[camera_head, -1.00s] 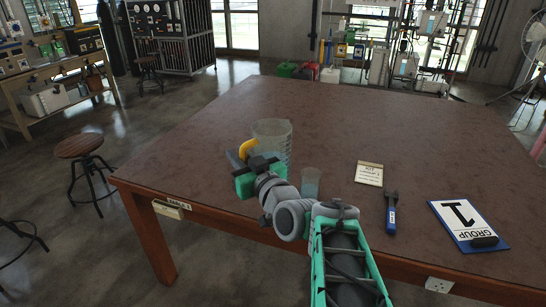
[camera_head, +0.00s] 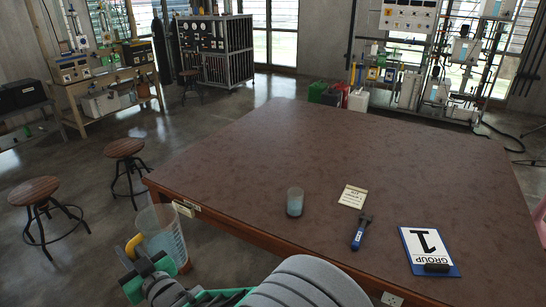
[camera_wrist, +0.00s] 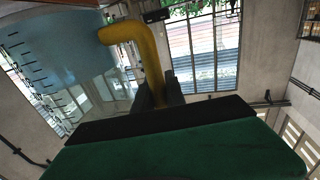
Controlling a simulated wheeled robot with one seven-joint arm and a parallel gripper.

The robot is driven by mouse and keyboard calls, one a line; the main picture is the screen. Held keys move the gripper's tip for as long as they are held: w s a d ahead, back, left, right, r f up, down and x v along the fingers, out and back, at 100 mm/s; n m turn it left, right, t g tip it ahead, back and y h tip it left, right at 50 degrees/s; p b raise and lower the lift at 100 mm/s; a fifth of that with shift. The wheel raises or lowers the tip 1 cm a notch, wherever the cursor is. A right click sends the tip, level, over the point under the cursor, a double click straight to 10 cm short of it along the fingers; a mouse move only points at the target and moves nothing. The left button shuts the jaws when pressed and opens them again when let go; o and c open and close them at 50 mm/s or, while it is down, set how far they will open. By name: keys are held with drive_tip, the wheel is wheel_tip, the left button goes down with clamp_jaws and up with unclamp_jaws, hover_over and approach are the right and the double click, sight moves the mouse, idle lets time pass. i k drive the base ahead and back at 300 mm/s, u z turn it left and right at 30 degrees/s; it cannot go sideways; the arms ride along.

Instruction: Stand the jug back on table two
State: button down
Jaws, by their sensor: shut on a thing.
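The jug (camera_head: 163,236) is a clear, tapered vessel with a yellow handle (camera_head: 134,243). My gripper (camera_head: 138,262) is shut on the yellow handle and holds the jug upright in the air, off the table's left front edge. In the wrist view the jug (camera_wrist: 62,60) fills the upper left, and its yellow handle (camera_wrist: 146,62) runs down between my fingers. The brown table (camera_head: 330,140) has a label on its front edge (camera_head: 186,208); the label is too small to read here. A "GROUP 1" clipboard lies on this table.
The table's far and left areas are bare. Two stools (camera_head: 125,149) (camera_head: 36,192) stand on the floor to the left.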

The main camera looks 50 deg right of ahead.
sight(251, 189)
drive_tip(key=u, duration=0.4)
drive_tip(key=i, duration=2.4)
drive_tip(key=z, duration=1.6)
drive_tip(key=i, duration=1)
drive_tip(key=z, duration=1)
